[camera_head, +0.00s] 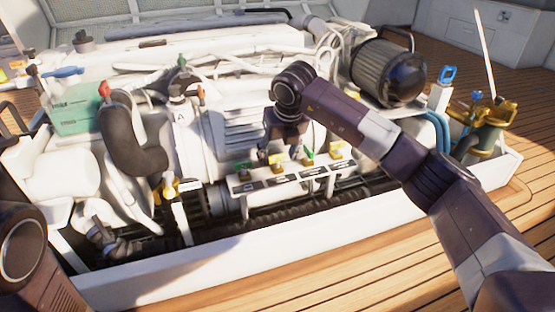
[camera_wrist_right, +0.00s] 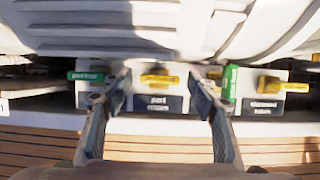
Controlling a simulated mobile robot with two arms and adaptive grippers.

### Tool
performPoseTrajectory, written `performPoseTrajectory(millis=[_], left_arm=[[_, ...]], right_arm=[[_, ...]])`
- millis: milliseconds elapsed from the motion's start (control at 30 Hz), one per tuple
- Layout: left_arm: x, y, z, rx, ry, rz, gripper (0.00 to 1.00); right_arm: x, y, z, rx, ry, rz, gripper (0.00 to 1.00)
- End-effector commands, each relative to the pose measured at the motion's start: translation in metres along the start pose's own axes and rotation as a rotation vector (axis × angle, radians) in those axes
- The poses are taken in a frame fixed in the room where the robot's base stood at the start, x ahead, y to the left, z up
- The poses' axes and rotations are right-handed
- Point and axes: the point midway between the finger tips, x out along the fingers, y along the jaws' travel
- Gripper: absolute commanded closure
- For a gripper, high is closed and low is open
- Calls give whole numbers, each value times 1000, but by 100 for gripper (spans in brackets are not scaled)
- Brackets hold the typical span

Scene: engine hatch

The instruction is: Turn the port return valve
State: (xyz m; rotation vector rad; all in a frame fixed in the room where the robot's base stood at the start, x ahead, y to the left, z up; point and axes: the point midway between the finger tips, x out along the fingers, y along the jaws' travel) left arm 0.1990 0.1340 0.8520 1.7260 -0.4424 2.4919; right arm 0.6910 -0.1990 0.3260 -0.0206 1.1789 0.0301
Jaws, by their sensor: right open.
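The port return valve has a yellow handle (camera_wrist_right: 158,80) lying sideways above a dark label reading "port return" (camera_wrist_right: 158,104) in the right wrist view. My right gripper (camera_wrist_right: 159,86) is open, with one finger on each side of this handle and no visible grip on it. In the head view the yellow handle (camera_head: 278,160) shows on the valve panel, just below my right gripper (camera_head: 284,146). How near the fingers are to the handle in depth is hard to tell. My left arm shows at the lower left, but its gripper is out of view.
A green handle (camera_wrist_right: 86,76) sits left of the port return valve. Another green handle (camera_wrist_right: 230,82) and a yellow starboard return handle (camera_wrist_right: 283,86) sit to its right. White engine parts (camera_wrist_right: 160,28) overhang the panel. A white hatch rim (camera_head: 300,230) runs in front.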

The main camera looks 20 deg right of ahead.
Motion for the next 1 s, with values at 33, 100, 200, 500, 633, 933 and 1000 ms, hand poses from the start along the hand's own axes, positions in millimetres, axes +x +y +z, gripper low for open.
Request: performPoseTrajectory(millis=[33, 100, 200, 500, 633, 933, 1000], left_arm=[[-2, 0, -1, 0, 0, 0, 60], [-1, 0, -1, 0, 0, 0, 60], [-1, 0, 0, 0, 0, 0, 60], [-1, 0, 0, 0, 0, 1, 60], [-1, 0, 0, 0, 0, 1, 60], [14, -3, 5, 0, -1, 0, 60], [24, -5, 9, 0, -1, 0, 60]], right_arm=[[2, 0, 0, 0, 0, 0, 46], [2, 0, 0, 0, 0, 0, 46], [2, 0, 0, 0, 0, 0, 46], [2, 0, 0, 0, 0, 0, 68], [2, 0, 0, 0, 0, 1, 83], [-2, -2, 2, -50, 3, 21, 88], [-4, -2, 2, -92, 3, 39, 88]])
